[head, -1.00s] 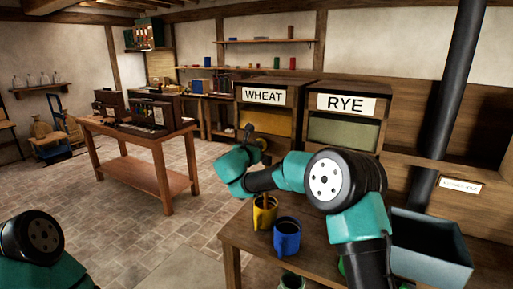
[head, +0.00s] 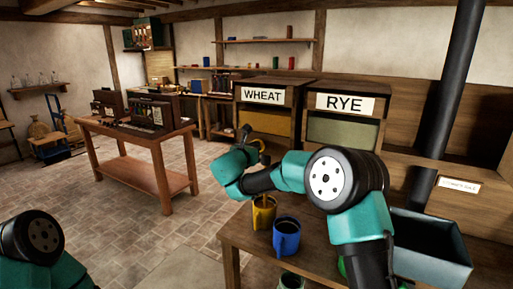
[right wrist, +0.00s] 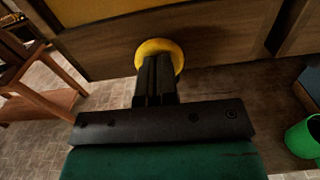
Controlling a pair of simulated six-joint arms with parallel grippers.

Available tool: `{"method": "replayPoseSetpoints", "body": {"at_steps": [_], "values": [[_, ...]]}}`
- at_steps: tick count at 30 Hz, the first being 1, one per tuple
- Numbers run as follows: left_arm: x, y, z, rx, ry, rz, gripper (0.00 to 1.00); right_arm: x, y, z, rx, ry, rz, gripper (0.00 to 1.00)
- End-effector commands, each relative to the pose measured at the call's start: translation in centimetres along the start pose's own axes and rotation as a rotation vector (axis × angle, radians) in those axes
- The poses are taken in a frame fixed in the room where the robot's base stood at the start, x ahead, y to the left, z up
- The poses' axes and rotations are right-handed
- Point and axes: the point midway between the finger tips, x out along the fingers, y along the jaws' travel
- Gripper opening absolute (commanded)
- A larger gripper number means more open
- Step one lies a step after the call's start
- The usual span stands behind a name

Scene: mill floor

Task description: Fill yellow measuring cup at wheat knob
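The yellow measuring cup (head: 264,213) stands upright on the near wooden table, below the front of the bin labelled WHEAT (head: 263,95). What is inside the cup is too small to tell. The round yellow wheat knob (right wrist: 160,47) is at the bin's lower front. It shows partly behind my arm in the head view (head: 262,144). My right gripper (right wrist: 158,68) is at the knob, its two fingers close together and apparently shut on the knob's near edge. My left arm shows only a joint at the lower left; its gripper is out of view.
A blue cup (head: 287,238) stands close beside the yellow one, nearer the front. A green cup (right wrist: 304,137) is at the right in the wrist view. The bin labelled RYE (head: 345,103) adjoins on the right. A grey-blue open box (head: 430,255) sits at the table's right.

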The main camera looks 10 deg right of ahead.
Motion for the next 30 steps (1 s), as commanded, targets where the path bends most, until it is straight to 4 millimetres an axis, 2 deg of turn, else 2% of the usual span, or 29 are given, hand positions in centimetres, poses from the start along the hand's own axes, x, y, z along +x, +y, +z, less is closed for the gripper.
{"method": "replayPoseSetpoints", "body": {"at_steps": [12,18,23,30], "values": [[0.0,0.0,0.0,0.000,0.000,0.000,0.43,-8.2,0.4,0.0,-0.005,-0.001,0.011,0.00],[0.0,0.0,0.0,0.000,0.000,0.000,0.43,-11.4,0.4,0.0,-0.004,-0.001,0.010,0.00],[0.0,0.0,0.0,0.000,0.000,0.000,0.43,-12.5,0.4,-0.1,-0.005,0.000,0.010,0.00],[0.0,0.0,0.0,0.000,0.000,0.000,0.43,-12.7,0.4,-0.1,-0.005,0.000,0.009,0.00]]}}
